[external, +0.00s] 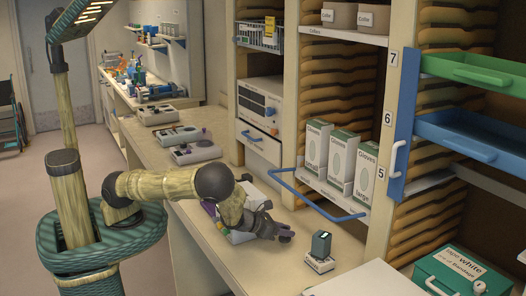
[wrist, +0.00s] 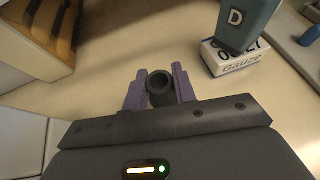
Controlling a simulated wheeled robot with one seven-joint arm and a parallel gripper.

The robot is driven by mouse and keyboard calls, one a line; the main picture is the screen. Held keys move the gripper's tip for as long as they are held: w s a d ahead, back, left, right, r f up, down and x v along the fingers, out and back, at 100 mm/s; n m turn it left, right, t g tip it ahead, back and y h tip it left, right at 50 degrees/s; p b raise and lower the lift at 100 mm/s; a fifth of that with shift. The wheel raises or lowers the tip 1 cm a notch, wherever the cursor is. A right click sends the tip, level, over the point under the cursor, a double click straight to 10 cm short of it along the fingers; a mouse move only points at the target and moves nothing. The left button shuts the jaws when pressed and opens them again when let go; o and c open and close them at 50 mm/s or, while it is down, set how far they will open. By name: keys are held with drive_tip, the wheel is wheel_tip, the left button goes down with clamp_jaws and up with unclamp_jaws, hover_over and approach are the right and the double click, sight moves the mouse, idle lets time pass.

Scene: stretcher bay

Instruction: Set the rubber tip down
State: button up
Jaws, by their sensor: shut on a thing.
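The rubber tip (wrist: 160,97) is a small dark hollow cylinder, its round opening facing the wrist camera. My gripper (wrist: 159,88) is shut on it, with one purple finger on each side. In the external view my gripper (external: 284,234) is over the front part of the long counter (external: 207,263), and the rubber tip is too small and dark there to tell apart surely. In the wrist view bare counter shows beyond the rubber tip; I cannot tell how high it is held.
A white gauze box (wrist: 234,63) with a dark teal block (wrist: 247,22) marked D on top stands right of my gripper. Glove boxes (external: 341,158) and a blue-framed shelf front (external: 322,205) are behind it. Several grey devices (external: 195,151) stand farther along the counter.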

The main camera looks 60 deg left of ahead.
sight(284, 239)
drive_tip(key=shift+f+p, duration=0.3)
drive_tip(key=shift+f, duration=1.75)
drive_tip(key=shift+f, duration=0.1)
drive_tip(key=o, duration=1)
drive_tip(key=shift+c, duration=0.2)
drive_tip(key=shift+s, duration=0.1)
drive_tip(key=v, duration=1)
drive_tip(key=shift+r, duration=0.35)
drive_tip(key=p+v, duration=0.1)
drive_tip(key=p, duration=0.3)
drive_tip(key=shift+s+a+p, duration=0.1)
drive_tip(key=shift+s+p, duration=0.25)
drive_tip(key=shift+s, duration=0.05)
